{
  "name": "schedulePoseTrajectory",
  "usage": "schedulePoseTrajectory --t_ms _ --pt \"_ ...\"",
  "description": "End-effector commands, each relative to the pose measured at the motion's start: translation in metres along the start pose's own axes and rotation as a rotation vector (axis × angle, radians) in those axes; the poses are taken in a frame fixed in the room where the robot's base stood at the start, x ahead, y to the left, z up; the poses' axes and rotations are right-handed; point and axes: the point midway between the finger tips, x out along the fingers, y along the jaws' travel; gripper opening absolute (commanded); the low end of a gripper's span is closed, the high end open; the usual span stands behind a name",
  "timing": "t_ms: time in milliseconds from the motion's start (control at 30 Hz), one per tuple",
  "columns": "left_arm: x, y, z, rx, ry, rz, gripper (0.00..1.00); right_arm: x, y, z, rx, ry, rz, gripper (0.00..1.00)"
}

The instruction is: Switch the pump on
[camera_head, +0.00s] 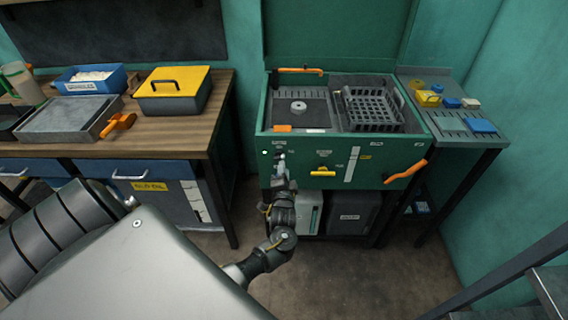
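A green parts washer (345,150) stands against the wall with its lid up. A small green light (264,152) is lit at the left end of its front panel. My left gripper (281,161) is at this panel, just right of the light, with its fingertips at or very near a small control there. The gripper and wrist largely hide that control, so I cannot tell whether they touch or how the switch is set. The fingers are too small to tell open from shut. My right gripper is not in view.
The panel also carries a yellow handle (322,171) and an orange lever (405,171). A black basket (372,110) sits in the washer. A wooden bench (160,134) with a yellow-lidded box (174,84) stands left, a side table (455,122) right. Floor in front is clear.

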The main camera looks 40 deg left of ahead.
Motion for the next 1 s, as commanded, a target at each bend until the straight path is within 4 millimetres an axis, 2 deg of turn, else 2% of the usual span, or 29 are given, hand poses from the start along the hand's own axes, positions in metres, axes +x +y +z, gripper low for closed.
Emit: schedulePoseTrajectory --t_ms 100,333,500,1000 --pt "-0.024 0.002 0.0 -0.002 -0.001 0.002 0.31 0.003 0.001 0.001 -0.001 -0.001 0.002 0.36" --pt "-0.052 0.001 0.0 -0.002 0.0 0.001 0.31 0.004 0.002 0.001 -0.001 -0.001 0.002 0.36" --pt "-0.058 0.0 0.0 -0.001 -0.001 0.0 0.31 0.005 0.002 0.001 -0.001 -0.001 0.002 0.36" --pt "-0.058 0.0 0.0 -0.004 0.0 0.0 0.31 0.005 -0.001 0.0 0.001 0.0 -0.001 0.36"
